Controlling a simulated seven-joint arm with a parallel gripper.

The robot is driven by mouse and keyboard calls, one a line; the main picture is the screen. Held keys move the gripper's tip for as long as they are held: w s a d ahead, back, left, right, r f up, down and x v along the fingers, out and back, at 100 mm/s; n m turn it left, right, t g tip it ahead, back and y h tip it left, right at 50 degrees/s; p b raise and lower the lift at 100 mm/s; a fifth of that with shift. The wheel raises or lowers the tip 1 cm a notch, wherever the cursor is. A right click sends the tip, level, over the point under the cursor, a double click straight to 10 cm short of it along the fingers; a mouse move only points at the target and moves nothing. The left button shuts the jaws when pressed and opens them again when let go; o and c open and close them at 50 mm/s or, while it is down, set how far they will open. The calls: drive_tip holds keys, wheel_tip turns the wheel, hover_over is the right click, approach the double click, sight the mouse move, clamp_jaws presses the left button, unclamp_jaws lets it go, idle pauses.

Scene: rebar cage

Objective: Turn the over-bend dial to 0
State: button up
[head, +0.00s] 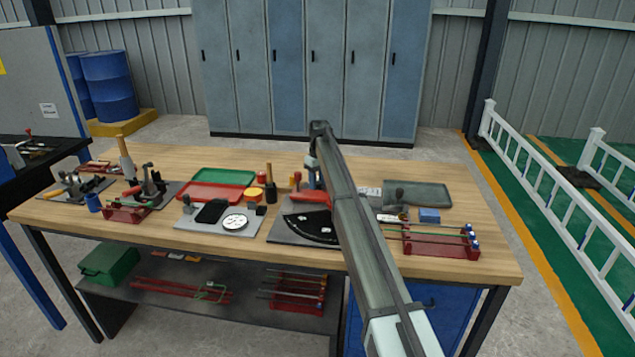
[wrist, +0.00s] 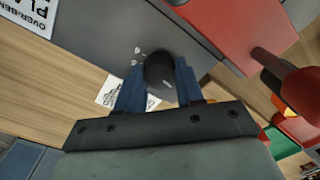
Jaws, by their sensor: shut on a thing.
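The over-bend dial is a black round knob (wrist: 160,68) on the grey bending plate (wrist: 100,40), in the middle of the wrist view. My gripper (wrist: 159,82) has its two blue fingers on either side of the knob, shut on it. Small white marks sit on the plate at the knob's left; they are too small to read. A small pale mark shows on the knob, but I cannot tell its setting. In the head view my gripper (head: 312,178) is over the bender's red arm (head: 308,197), and my arm hides the dial.
A red bender part (wrist: 225,30) and a red handle (wrist: 298,90) are close to my gripper at right. A white "OVER-BEND" label (wrist: 28,14) lies at upper left. On the bench, a dial gauge (head: 236,222) and a red rack (head: 440,240) flank the bender.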

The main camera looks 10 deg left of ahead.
sight(318, 182)
drive_tip(key=shift+n, duration=0.8)
drive_tip(key=o, duration=1)
drive_tip(key=shift+o, duration=0.2)
wheel_tip(318, 182, up, 14)
drive_tip(key=shift+w+d, duration=0.15)
drive_tip(key=shift+w, duration=0.1)
